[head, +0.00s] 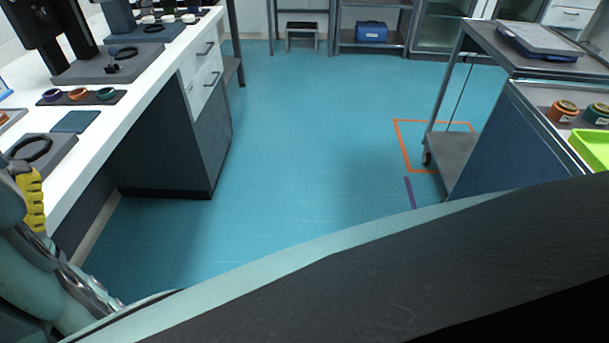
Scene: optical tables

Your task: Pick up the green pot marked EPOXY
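A green pot (597,114) with a pale label stands on the bench at the right edge of the head view; its lettering is too small to read. An orange-brown pot (564,111) with a label stands just left of it. Another small green pot or ring (105,93) lies on a dark mat on the left bench. My arm shows at the lower left, far from the labelled pots. A yellow ridged part (31,200) there seems to belong to my gripper; its opening cannot be made out, and no held object shows.
A bright green tray (592,148) lies close in front of the labelled pots. A grey cart (452,158) stands behind the right bench (545,135). The white left bench (135,85) carries dark equipment and small rings. The blue floor (300,130) between is clear.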

